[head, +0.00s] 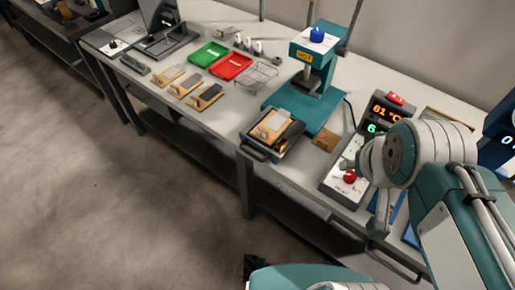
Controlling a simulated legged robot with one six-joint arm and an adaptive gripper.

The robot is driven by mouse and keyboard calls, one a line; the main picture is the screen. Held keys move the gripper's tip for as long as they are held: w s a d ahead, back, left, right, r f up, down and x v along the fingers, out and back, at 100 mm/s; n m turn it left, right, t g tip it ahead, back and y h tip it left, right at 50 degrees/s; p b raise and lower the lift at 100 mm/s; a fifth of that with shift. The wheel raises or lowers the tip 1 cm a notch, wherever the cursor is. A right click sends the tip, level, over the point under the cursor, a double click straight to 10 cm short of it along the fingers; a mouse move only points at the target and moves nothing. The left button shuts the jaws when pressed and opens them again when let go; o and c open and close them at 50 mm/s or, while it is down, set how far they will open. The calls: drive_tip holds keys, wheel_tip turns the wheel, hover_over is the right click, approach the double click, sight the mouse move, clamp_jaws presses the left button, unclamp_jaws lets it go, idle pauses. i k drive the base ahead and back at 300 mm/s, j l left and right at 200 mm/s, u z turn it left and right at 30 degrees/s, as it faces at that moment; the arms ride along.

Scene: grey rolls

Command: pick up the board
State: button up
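Three small wooden boards with grey or dark pieces on them lie in a row on the left part of the bench: one at the back (168,76), one in the middle (187,86) and one nearer (206,97). Another light wooden board with a pale plate on it (273,124) lies in a dark handled tray (262,152) in front of the teal press (312,85). I cannot tell which one the task means. My arm is at the right, over the bench. I cannot make out my gripper's fingers.
A green tray (208,54), a red tray (231,66) and a wire basket (256,76) stand behind the boards. A control box with a lit display (386,112) and a red button (349,176) are near my arm. Open floor (100,200) lies left of the bench.

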sight(269, 128)
drive_tip(key=i+j, duration=0.1)
drive_tip(key=j, duration=0.25)
drive_tip(key=i+j, duration=0.1)
drive_tip(key=j, duration=0.25)
drive_tip(key=i+j, duration=0.15)
drive_tip(key=j, duration=0.2)
drive_tip(key=i+j, duration=0.1)
drive_tip(key=j, duration=0.25)
